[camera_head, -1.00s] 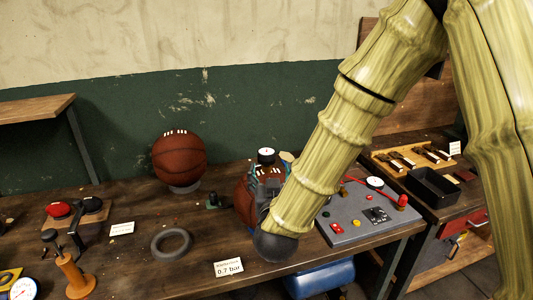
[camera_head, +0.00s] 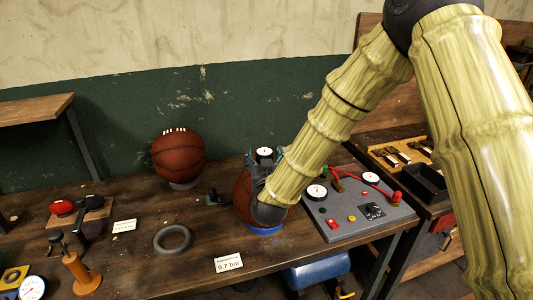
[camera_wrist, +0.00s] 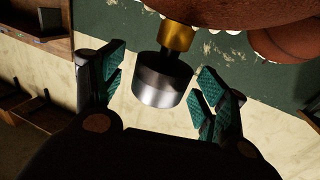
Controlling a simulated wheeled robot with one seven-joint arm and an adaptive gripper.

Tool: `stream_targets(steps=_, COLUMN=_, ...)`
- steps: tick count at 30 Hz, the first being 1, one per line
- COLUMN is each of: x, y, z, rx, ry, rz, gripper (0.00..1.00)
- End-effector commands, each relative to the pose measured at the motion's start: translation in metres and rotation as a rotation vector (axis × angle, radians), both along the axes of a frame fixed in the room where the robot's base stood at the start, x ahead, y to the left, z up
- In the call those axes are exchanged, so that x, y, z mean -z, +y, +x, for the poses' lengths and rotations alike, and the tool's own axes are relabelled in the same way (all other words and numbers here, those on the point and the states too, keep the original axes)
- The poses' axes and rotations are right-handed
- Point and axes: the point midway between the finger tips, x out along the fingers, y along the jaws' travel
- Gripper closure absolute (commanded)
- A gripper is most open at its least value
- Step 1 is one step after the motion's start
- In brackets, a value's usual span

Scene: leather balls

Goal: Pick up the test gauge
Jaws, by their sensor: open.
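The test gauge (camera_head: 264,153) has a white dial and stands on top of a brown ball (camera_head: 243,196). In the wrist view the gauge is a silver cylinder (camera_wrist: 163,80) joined by a brass stem to the ball at the top edge; its dial face is not visible there. My gripper (camera_head: 265,166) is open, with its teal-padded fingers on both sides of the gauge. In the wrist view, the gripper (camera_wrist: 158,84) shows gaps between the fingers and the cylinder. My wrist hides part of the ball.
The ball sits on a blue ring (camera_head: 265,231). Another ball (camera_head: 179,156) stands at the back left. A grey panel (camera_head: 338,228) with dials and knobs lies right of my wrist. A dark ring (camera_head: 158,240) and a 0.7 bar card (camera_head: 228,263) lie in front on the table.

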Motion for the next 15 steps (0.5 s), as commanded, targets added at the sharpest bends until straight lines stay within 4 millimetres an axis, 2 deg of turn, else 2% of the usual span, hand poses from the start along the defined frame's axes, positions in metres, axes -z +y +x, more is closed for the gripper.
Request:
stream_targets(steps=3, x=-0.0004, y=0.0001, z=0.0064, rx=0.001, ry=0.000, rz=0.000, gripper=0.27)
stream_targets(steps=10, x=0.0006, y=-0.0001, z=0.0072, rx=0.001, ry=0.000, rz=-0.001, gripper=0.27)
stream_targets(steps=11, x=0.0006, y=-0.0002, z=0.0072, rx=0.001, ry=0.000, rz=-0.001, gripper=0.30)
stream_targets(steps=15, x=0.0005, y=-0.0004, z=0.0071, rx=0.001, ry=0.000, rz=-0.001, gripper=0.56)
